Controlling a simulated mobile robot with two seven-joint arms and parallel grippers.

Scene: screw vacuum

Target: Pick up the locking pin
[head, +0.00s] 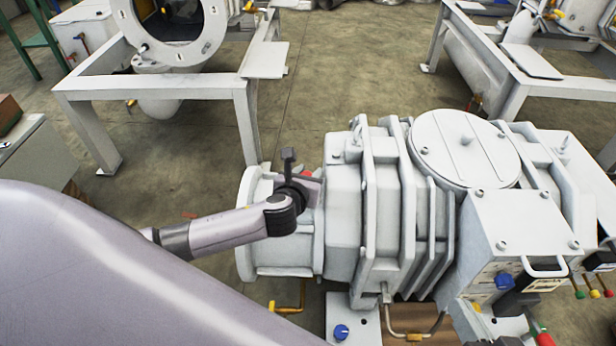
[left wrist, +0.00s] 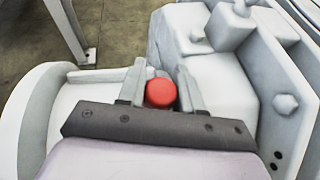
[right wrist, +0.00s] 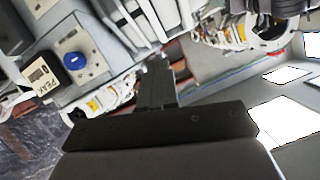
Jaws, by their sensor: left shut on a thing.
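The locking pin shows as a round red head (left wrist: 160,92) between my left gripper's fingers in the left wrist view. Only a small red bit of it (head: 308,174) shows in the head view. My left gripper (head: 303,180) is at the left flange end of the white vacuum pump (head: 375,215), shut on the pin. The pin's shaft is hidden, so I cannot tell whether it is seated or drawn out. My right gripper (right wrist: 157,75) shows only in its own wrist view, with its fingers together and nothing seen between them.
The pump's control box (head: 525,225) with a handle stands at its right. A blue knob (head: 341,331) sits low in front and shows in the right wrist view (right wrist: 74,60). White frames (head: 245,115) with other machines stand behind. Bare floor (head: 345,75) lies between them.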

